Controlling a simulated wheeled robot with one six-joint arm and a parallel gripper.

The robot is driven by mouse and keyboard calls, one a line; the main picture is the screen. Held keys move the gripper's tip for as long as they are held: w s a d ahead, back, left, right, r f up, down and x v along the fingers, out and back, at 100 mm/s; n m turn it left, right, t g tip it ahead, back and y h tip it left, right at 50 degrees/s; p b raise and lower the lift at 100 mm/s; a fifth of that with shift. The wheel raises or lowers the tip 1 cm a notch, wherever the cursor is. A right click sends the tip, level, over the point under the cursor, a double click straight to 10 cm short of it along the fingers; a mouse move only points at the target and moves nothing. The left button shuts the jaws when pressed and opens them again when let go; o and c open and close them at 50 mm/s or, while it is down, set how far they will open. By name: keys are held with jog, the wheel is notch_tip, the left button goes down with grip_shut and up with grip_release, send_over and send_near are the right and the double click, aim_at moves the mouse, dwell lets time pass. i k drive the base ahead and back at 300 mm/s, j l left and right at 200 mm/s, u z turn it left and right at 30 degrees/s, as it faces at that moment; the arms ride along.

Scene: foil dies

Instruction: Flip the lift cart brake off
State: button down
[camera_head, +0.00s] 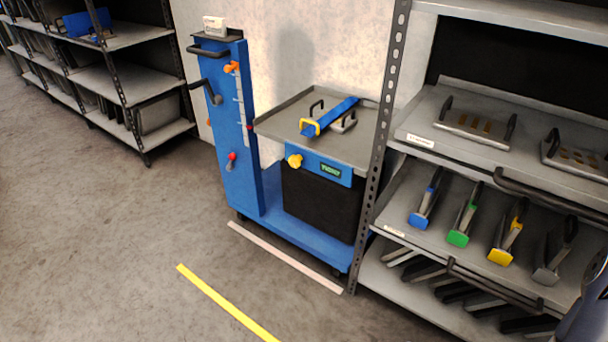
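The lift cart (300,228) stands against the wall at the centre, with a blue base and a blue upright column (218,130). A small lever with a red knob (231,157) sits low on the column's front. An orange handle (231,68) is near the top of a pale scale, and a black crank (208,90) sticks out on the left. A yellow knob (295,160) is on the front beside a dark label. I cannot tell which control is the brake or how it is set.
A grey cart top (350,149) carries a blue-handled tool. A shelf rack (377,140) with handled dies stands close on the right. Another rack (122,95) is at the back left. The floor before the cart is clear, with a yellow stripe (225,301) and a pale strip (283,257).

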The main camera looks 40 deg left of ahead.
aim_at(233, 157)
jog(key=i+j, duration=0.1)
jog(key=j, duration=0.35)
jog(key=i+j, duration=0.15)
jog(key=j, duration=0.3)
jog(key=i+j, duration=0.1)
jog(key=j, duration=0.35)
jog(key=i+j, duration=0.1)
jog(key=j, duration=0.35)
jog(key=i+j+u, duration=0.1)
jog(key=j, duration=0.4)
jog(key=i+j, duration=0.15)
jog(key=j, duration=0.25)
jog(key=i+j, duration=0.15)
jog(key=j, duration=0.3)
jog(key=i+j, duration=0.15)
jog(key=j, duration=0.3)
